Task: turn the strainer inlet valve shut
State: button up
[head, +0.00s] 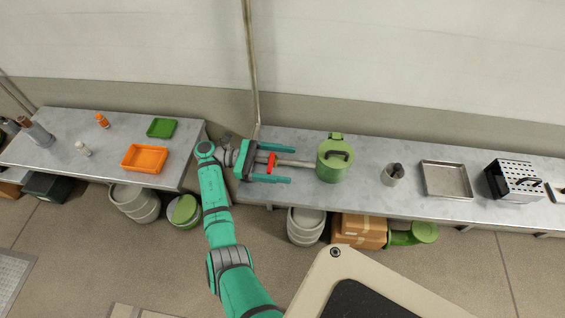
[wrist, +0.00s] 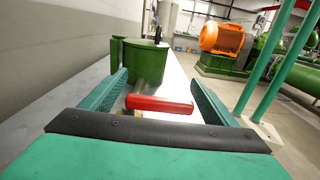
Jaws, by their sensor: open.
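The strainer is a green lidded pot (head: 333,162) on the right-hand metal bench; it also shows ahead in the wrist view (wrist: 146,64). A grey pipe (head: 297,163) runs from its left side. The valve's red handle (head: 271,163) sits on this pipe and lies roughly across it. My gripper (head: 291,165) is open, its teal fingers reaching along both sides of the pipe toward the strainer. In the wrist view the red handle (wrist: 160,104) lies crosswise between the fingers (wrist: 160,78), its right end close to the right finger. Contact cannot be told. The valve body is mostly hidden.
Right of the strainer stand a small metal cup (head: 392,175), a metal tray (head: 446,180) and a perforated box (head: 515,180). The left bench holds an orange tray (head: 145,158) and a green tray (head: 161,128). A wall and a vertical pipe (head: 251,60) are behind.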

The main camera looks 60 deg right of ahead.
jog(key=shift+v, duration=5.15)
jog(key=shift+w+a, duration=0.15)
jog(key=shift+w, duration=0.1)
